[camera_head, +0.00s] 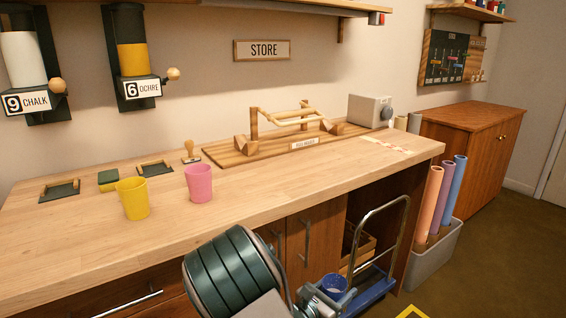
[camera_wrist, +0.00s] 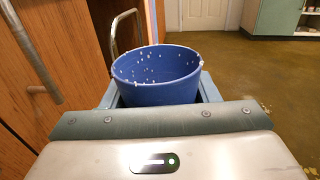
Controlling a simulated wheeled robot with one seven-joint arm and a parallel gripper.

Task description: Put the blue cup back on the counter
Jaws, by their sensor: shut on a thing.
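The blue cup (camera_head: 335,285) is held in my gripper (camera_head: 325,296), below the counter's top and in front of its cabinet doors. In the wrist view the blue cup (camera_wrist: 157,90) is upright between the fingers, with its open rim up and white specks on its inner wall. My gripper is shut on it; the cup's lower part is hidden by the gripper. The wooden counter (camera_head: 270,205) runs along the wall. A yellow cup (camera_head: 133,200) and a pink cup (camera_head: 200,184) stand on it.
A blue platform trolley (camera_head: 372,292) with a tall metal handle stands close by the cup, to the right. A grey bin (camera_head: 434,257) of rolled tubes is farther right. A wooden rack (camera_head: 275,146) stands at the counter's back. The counter's front right is mostly clear.

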